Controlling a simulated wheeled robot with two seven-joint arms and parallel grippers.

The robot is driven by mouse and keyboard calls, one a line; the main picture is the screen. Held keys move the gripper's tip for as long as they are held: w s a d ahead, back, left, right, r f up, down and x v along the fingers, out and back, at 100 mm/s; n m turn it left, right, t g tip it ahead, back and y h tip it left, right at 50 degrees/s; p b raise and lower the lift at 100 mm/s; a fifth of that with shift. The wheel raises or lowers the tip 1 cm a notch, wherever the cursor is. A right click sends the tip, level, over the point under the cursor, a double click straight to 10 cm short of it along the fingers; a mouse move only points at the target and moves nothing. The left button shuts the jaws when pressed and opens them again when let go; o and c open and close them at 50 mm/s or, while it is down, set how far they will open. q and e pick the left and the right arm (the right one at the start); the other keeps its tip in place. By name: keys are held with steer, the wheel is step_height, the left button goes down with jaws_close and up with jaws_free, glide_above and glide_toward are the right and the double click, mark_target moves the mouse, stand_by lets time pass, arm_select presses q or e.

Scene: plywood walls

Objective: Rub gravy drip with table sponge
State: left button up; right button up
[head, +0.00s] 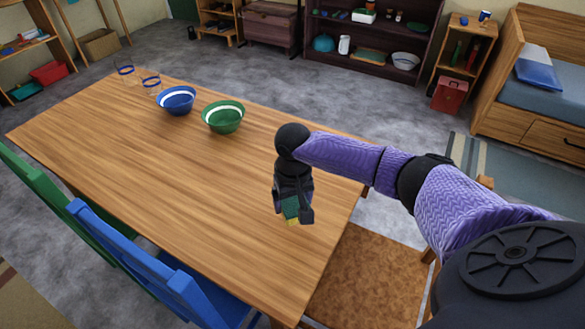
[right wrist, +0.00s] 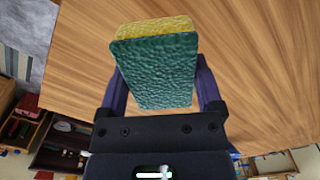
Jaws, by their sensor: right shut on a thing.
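My right gripper (head: 293,216) is over the right part of the wooden table (head: 150,165), pointing down. It is shut on the table sponge (head: 291,208), which has a green face and a yellow layer. In the right wrist view the sponge (right wrist: 155,75) sits between the two fingers, with its green side towards the camera and its yellow layer at the far edge. I cannot tell whether the sponge touches the tabletop. No gravy drip can be made out on the visible wood; the arm and sponge hide part of it. My left gripper is not in view.
A blue bowl (head: 176,101) and a green bowl (head: 223,118) stand near the table's back edge, beside clear glasses (head: 126,70) with blue bands. A green chair (head: 55,220) and a blue chair (head: 150,265) line the front edge. The middle of the tabletop is clear.

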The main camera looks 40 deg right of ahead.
steer(key=shift+r+p, duration=0.85)
steer(key=shift+r, duration=0.05)
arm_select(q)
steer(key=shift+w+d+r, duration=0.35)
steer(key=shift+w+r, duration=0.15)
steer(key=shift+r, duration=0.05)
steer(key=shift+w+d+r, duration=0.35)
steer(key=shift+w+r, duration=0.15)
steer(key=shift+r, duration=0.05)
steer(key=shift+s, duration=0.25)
